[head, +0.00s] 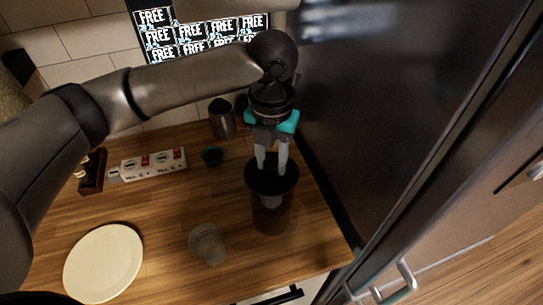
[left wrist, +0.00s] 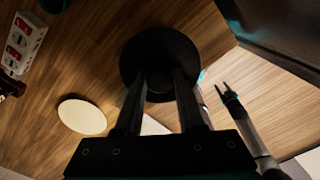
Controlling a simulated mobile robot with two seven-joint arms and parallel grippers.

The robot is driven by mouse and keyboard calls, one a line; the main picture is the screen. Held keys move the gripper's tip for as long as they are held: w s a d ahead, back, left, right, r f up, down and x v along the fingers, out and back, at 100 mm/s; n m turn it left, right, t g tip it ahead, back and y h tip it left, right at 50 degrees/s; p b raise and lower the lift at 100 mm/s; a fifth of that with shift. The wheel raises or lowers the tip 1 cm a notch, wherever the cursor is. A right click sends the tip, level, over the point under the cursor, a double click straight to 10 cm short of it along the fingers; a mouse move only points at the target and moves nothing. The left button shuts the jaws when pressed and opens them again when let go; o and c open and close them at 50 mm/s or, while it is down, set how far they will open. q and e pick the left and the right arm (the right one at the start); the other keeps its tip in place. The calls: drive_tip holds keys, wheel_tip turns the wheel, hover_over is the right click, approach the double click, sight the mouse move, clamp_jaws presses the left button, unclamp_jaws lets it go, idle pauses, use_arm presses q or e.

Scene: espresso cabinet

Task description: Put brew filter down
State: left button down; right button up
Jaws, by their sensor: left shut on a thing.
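The brew filter (head: 272,182) is black with a wide round rim, near the right end of the wooden counter. My left gripper (head: 272,168) points down from above and is shut on it. The filter also shows in the left wrist view (left wrist: 160,48) as a dark disc at the fingertips of my left gripper (left wrist: 160,78). A dark see-through container (head: 270,217) stands directly below the filter; I cannot tell whether the two touch. My right gripper (left wrist: 225,88) shows at the right of the left wrist view, open and empty, apart from the filter.
A clear glass (head: 207,243) and a cream plate (head: 104,263) are on the wooden counter. A tall dark cabinet side (head: 390,90) borders the right.

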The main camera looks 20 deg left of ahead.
use_arm(q)
drive_tip(key=shift+f, duration=0.4)
drive_tip(key=c, duration=0.5)
unclamp_jaws()
drive_tip(key=shift+r, duration=0.1)
wheel_tip(320, 180, up, 13)
drive_tip(key=shift+r, duration=0.1)
